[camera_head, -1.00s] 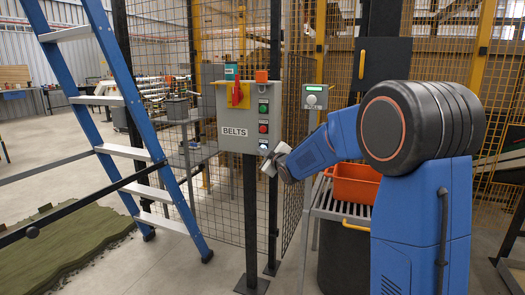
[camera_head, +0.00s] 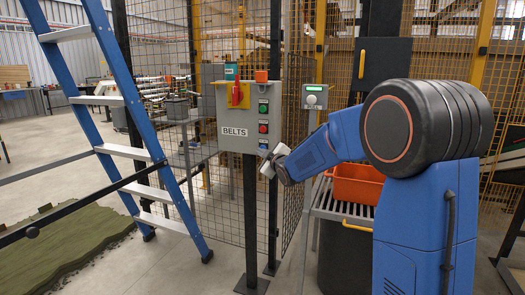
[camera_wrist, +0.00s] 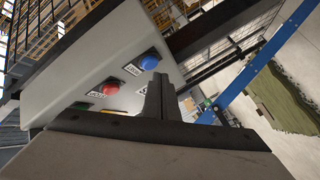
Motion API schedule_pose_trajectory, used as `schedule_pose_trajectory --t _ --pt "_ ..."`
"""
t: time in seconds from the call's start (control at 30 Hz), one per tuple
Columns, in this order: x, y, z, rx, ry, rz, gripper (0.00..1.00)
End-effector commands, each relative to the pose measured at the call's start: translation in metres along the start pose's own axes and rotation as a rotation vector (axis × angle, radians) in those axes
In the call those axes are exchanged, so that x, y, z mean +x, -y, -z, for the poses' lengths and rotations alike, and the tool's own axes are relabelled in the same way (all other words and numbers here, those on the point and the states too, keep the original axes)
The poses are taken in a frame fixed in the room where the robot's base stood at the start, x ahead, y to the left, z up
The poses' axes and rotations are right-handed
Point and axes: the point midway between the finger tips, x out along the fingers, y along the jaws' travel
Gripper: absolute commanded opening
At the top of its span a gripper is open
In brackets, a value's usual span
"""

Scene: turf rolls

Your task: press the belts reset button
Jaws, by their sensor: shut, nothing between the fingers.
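The grey control box (camera_head: 235,110) labelled BELTS stands on a post. In the head view my gripper (camera_head: 268,166) is just below that button.
A red switch handle (camera_head: 238,94) is on the box front. A smaller box (camera_head: 315,97) with a green display is to the right. A blue ladder (camera_head: 130,120) stands left, mesh fencing behind. An orange crate (camera_head: 357,185) sits under my arm.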

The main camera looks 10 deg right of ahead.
Motion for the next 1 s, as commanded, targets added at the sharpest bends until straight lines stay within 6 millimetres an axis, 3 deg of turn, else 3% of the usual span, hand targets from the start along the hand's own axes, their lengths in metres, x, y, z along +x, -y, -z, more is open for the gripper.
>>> schedule_pose_trajectory --t 0.33,1.0 --pt "-0.002 0.002 0.002 0.000 -0.001 0.000 0.00" --pt "-0.035 0.025 0.026 0.000 -0.001 0.000 0.00"
